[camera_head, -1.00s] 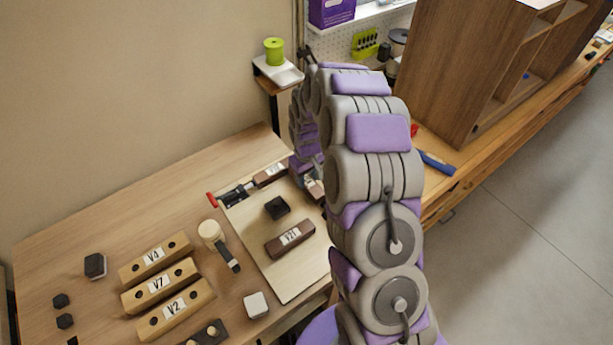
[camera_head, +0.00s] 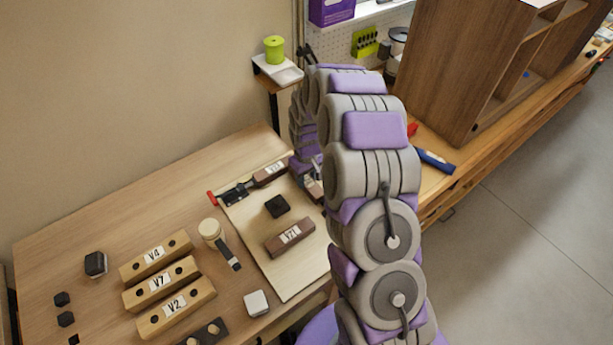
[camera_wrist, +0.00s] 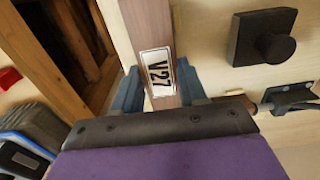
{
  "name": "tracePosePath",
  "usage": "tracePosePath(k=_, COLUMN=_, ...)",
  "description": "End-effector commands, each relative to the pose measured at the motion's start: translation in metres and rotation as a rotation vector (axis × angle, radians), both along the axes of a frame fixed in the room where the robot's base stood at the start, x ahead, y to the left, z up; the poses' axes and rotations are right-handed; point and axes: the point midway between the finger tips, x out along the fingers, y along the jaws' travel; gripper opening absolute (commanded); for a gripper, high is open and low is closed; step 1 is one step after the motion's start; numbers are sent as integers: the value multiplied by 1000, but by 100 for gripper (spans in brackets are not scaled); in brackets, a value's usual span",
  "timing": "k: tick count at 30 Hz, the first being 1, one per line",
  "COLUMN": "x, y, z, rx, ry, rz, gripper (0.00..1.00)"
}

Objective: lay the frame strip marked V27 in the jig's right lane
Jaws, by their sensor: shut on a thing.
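My gripper (camera_wrist: 159,88) has its blue fingers shut on the brown frame strip marked V27 (camera_wrist: 145,20) in the wrist view. The strip's label faces the camera and its far end runs out of the frame. In the head view my arm hides most of the gripper, at the right edge of the pale jig board (camera_head: 285,280). One brown strip (camera_head: 289,238) lies on the board, its label hard to read; another (camera_head: 270,174) lies at the back by the clamp. Lane edges and whether V27 touches the board cannot be made out.
A black knobbed block (camera_head: 277,206) stands on the board, also in the wrist view (camera_wrist: 262,37). A red-tipped clamp (camera_head: 233,194) sits at the back left. Wooden strips V4 (camera_head: 155,257), V7 (camera_head: 160,284) and V2 (camera_head: 175,308) lie left. A cabinet (camera_head: 455,75) stands right.

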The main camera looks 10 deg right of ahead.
Motion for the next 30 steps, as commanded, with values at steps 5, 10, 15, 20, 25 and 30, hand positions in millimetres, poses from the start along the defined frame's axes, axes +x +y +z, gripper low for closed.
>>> tracePosePath(k=5, x=0, y=0, z=-4, rx=0, ry=1, rz=0, gripper=3)
tracePosePath(k=10, x=0, y=0, z=-6, rx=0, ry=0, rz=0, gripper=3)
tracePosePath(k=15, x=0, y=0, z=-6, rx=0, ry=-1, rz=0, gripper=3)
tracePosePath(k=20, x=0, y=0, z=-6, rx=0, ry=-1, rz=0, gripper=48)
tracePosePath(k=25, x=0, y=0, z=-6, rx=0, ry=0, rz=0, gripper=65)
tracePosePath(k=30, x=0, y=0, z=-6, rx=0, ry=-1, rz=0, gripper=72)
